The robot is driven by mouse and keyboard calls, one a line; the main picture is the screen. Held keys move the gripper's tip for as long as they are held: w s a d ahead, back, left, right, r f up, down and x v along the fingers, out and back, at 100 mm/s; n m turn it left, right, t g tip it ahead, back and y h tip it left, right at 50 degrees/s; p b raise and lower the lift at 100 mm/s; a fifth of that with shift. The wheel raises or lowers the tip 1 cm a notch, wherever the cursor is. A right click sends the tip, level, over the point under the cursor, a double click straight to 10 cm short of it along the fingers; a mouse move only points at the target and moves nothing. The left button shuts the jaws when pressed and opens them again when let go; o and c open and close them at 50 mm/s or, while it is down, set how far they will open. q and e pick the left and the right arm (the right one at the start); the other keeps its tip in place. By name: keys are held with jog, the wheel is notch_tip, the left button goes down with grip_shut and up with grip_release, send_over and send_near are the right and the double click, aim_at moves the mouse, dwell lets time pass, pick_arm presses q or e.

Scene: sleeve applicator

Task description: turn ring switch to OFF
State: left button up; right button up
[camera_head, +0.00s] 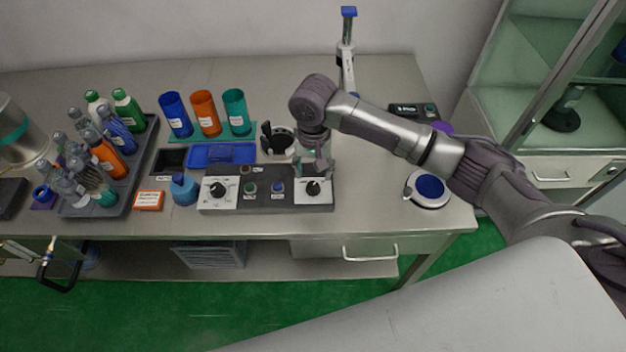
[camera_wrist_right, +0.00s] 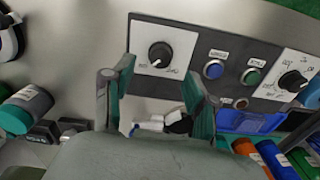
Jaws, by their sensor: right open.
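A dark control panel (camera_head: 265,201) lies near the table's front edge. It carries two black rotary knobs on white plates: a left knob (camera_head: 217,190) and a right knob (camera_head: 313,188). I cannot read which one is the ring switch. My right gripper (camera_head: 316,168) is open and points down over the panel's right end, close to the right knob. In the right wrist view the same knob (camera_wrist_right: 160,55) shows ahead, between and beyond the open fingers (camera_wrist_right: 158,75). The other knob (camera_wrist_right: 292,80) is at the right there. Contact is not visible.
A green button and a blue button (camera_head: 278,187) sit between the knobs. Table between is clear.

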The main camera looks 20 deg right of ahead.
aim_at(313, 185)
notch_tip(313, 185, down, 5)
jog(key=shift+f, duration=0.15)
